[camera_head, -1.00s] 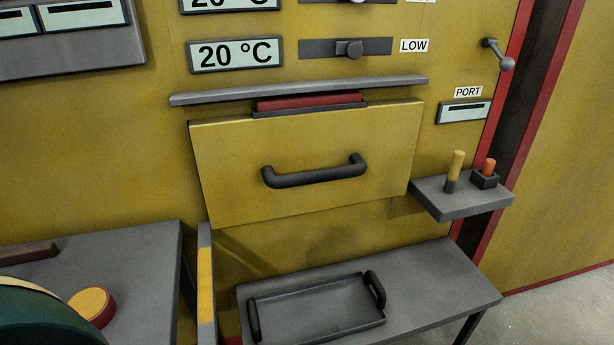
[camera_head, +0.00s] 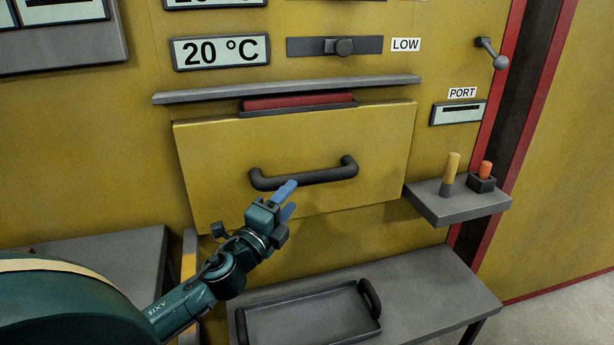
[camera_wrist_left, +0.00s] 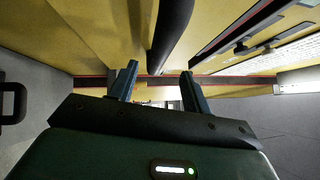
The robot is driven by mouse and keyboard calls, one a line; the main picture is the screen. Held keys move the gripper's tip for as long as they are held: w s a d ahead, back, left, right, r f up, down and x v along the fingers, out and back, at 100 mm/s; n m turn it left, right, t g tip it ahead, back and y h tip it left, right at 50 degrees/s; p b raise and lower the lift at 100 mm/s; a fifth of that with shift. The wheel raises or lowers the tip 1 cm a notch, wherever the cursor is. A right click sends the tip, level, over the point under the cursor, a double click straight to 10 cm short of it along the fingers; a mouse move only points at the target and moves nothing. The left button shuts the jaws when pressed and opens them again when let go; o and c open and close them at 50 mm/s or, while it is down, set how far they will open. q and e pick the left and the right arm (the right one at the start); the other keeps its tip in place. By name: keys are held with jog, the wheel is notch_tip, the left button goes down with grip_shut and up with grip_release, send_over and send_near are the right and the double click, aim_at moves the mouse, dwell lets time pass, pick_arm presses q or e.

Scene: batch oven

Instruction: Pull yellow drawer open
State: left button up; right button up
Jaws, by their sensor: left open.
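The yellow drawer (camera_head: 375,140) is a wide front panel on the oven, with a black bar handle (camera_head: 318,178) across its middle. My left gripper (camera_head: 289,200) is in front of the drawer, just below the left part of the handle, its blue fingers pointing up and right. It is open with nothing between the fingers. In the left wrist view the two fingers (camera_wrist_left: 158,85) stand apart, and the dark handle (camera_wrist_left: 172,30) runs beyond their tips, a little above the gap. I cannot tell whether a finger touches the handle. My right gripper is not in view.
A grey ledge (camera_head: 290,89) runs above the drawer. Below stands a grey bench (camera_head: 430,285) with a black two-handled tray (camera_head: 312,320). A small shelf (camera_head: 455,206) with a yellow peg and an orange peg juts out at right.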

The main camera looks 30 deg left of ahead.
aim_at(302, 185)
pick_arm(q)
jog(key=w, duration=0.3)
jog(key=w+p, duration=0.1)
jog(key=w, duration=0.1)
jog(key=w+r, duration=0.1)
jog(key=w, duration=0.2)
jog(key=shift+w+a, duration=0.3)
jog(key=shift+c, duration=0.2)
grip_shut()
